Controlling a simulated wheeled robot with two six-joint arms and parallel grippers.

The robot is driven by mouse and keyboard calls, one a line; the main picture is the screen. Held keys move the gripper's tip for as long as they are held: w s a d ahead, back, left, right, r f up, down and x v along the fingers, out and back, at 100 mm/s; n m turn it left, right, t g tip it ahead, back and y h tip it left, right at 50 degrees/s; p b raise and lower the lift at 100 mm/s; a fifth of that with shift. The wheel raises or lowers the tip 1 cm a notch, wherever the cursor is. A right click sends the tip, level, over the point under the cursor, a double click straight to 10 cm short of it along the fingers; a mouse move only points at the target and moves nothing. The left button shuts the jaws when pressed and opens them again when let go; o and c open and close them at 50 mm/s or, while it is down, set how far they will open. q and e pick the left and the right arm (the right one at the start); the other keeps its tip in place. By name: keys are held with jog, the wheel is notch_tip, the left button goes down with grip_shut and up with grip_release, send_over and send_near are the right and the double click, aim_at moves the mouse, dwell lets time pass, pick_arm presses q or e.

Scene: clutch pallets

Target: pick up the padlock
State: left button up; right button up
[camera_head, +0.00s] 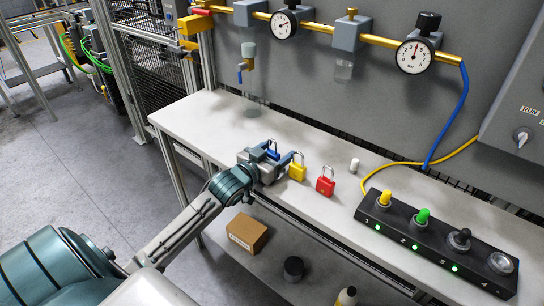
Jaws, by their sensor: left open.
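Three padlocks stand in a row on the light bench (215,120). The red padlock (325,186) is on the right and in plain view. The yellow padlock (297,172) is in the middle, right beside my gripper. A blue padlock (272,154) is on the left, mostly hidden by my gripper, with its shackle just showing. My left gripper (279,156) is open, with its fingertips at the blue padlock; whether they touch it I cannot tell. My right gripper is not in view.
A black control box (437,243) with coloured knobs and green lights sits on the bench at right. A small white cylinder (354,165) stands behind the padlocks. Gauges and a yellow pipe run along the wall. A cardboard box (247,233) sits on the lower shelf.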

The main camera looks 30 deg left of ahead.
pick_arm(q)
jog(key=shift+c, duration=0.4)
jog(key=c, duration=1)
jog(key=shift+c, duration=0.2)
jog(key=shift+r, duration=0.1)
